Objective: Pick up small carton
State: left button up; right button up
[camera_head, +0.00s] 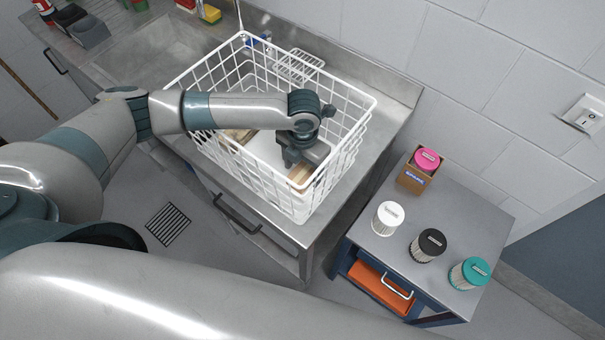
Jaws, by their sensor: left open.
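A small brown carton (411,184) with dark lettering stands on the side cabinet at the right, and a pink-topped canister (427,161) sits in it. Light brown, box-like pieces lie inside the white wire basket, one at its near right end (301,174) and one further left (238,135); I cannot tell whether either is a carton. My left gripper (294,161) reaches down into the basket, open, close above or beside the near right piece. Its fingertips are partly hidden by the gripper body and wires. My right gripper is not in view.
The basket's rim (342,82) surrounds my left gripper. The basket stands on a steel counter (395,110). A white canister (387,219), a black one (428,245) and a teal one (469,273) stand on the cabinet (470,215). A wall rises behind.

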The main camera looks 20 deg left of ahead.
aim_at(302, 173)
pick_arm(q)
jog(key=c, duration=1.1)
jog(key=shift+r+b, duration=0.35)
jog(key=shift+r, duration=0.15)
notch_tip(302, 173, up, 9)
jog(key=b, duration=0.3)
